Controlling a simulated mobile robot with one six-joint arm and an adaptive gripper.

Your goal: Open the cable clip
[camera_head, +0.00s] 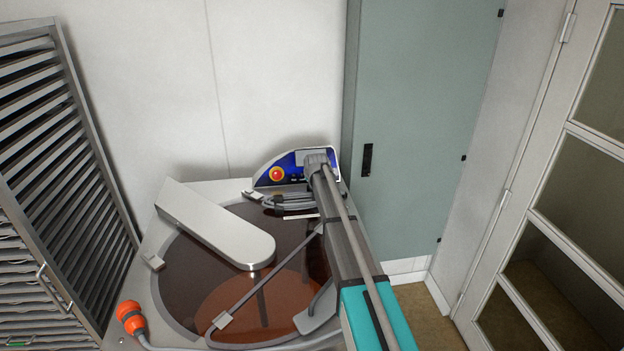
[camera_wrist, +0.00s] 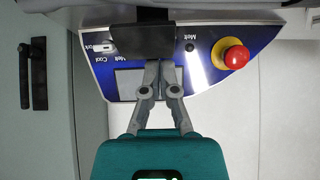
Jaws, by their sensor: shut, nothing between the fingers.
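My gripper (camera_wrist: 160,68) is shut and empty, its two fingertips together at the lower edge of a dark rectangular piece (camera_wrist: 143,38) in the wrist view. This piece stands in front of the blue control panel; I cannot tell whether the fingertips touch it. In the head view my gripper (camera_head: 316,160) is at the right part of the blue panel (camera_head: 294,160). No cable clip can be made out for certain. Grey cables (camera_head: 285,202) run below the panel, partly hidden by my arm.
A red emergency button (camera_head: 277,174) sits on the panel's left side. The tempering bowl (camera_head: 190,270) holds brown chocolate beneath a metal cover arm (camera_head: 225,228). An orange plug (camera_head: 130,316) with a grey cable is at lower left. A grey-green cabinet (camera_head: 420,130) stands close on the right.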

